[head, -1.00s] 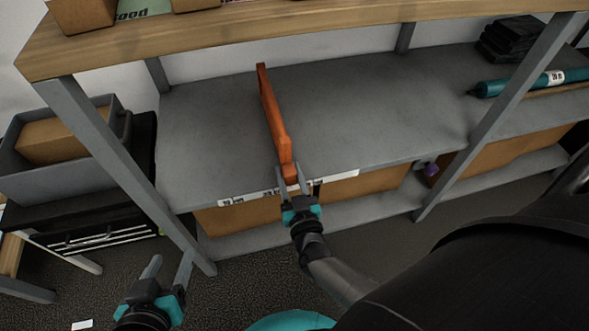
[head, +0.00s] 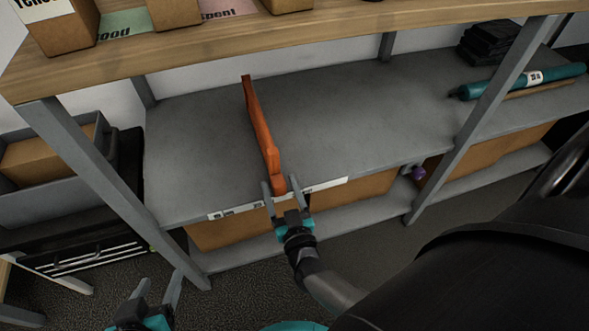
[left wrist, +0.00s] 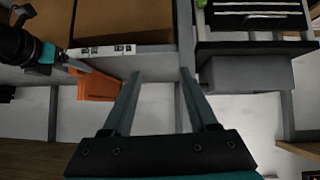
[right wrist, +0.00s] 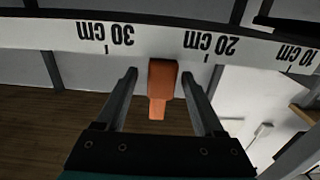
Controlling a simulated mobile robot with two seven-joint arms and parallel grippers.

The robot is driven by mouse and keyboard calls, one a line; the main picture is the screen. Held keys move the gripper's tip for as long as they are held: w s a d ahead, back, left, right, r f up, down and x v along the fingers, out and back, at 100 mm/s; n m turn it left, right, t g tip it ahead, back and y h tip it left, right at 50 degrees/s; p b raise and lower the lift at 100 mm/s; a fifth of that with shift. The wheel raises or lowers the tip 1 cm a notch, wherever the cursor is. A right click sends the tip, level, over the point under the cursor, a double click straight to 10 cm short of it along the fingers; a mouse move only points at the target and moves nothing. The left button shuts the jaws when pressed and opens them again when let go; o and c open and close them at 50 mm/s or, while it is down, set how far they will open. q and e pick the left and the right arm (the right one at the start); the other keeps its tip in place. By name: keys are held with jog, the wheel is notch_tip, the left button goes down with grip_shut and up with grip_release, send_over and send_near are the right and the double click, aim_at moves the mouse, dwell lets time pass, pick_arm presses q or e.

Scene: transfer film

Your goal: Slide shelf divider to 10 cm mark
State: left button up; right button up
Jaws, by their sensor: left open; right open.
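The orange shelf divider (head: 262,130) stands on the grey middle shelf (head: 350,110), running from back to front. The white ruler strip (head: 330,186) lies along the shelf's front edge. In the right wrist view, upside down, the divider's front end (right wrist: 163,75) is between the 30 cm and 20 cm marks; the 10 cm mark (right wrist: 298,55) is at the right. My right gripper (head: 284,186) is open, its fingers on either side of the divider's front end, with gaps visible. My left gripper (head: 160,288) is open and empty, low in front of the shelf's left post.
Shelf surface on both sides of the divider is clear. A grey post (head: 75,150) bounds the left and another (head: 480,120) the right. A wooden shelf with boxes (head: 175,12) is above. A teal roll (head: 520,82) lies beyond the right post.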

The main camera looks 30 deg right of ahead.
pick_arm(q)
jog(key=s+a+f+g+y+p, duration=0.1)
jog(key=s+a+g+y+p, duration=0.1)
jog(key=s+a+g+p, duration=0.1)
jog(key=s+a+g, duration=0.1)
jog(key=a+g, duration=0.1)
jog(key=shift+s+a+n+y+p, duration=0.3)
jog(key=shift+s+a+y, duration=0.05)
jog(key=shift+a+y, duration=0.05)
pick_arm(e)
jog(key=v, duration=1.4)
pick_arm(q)
jog(key=shift+f, duration=0.1)
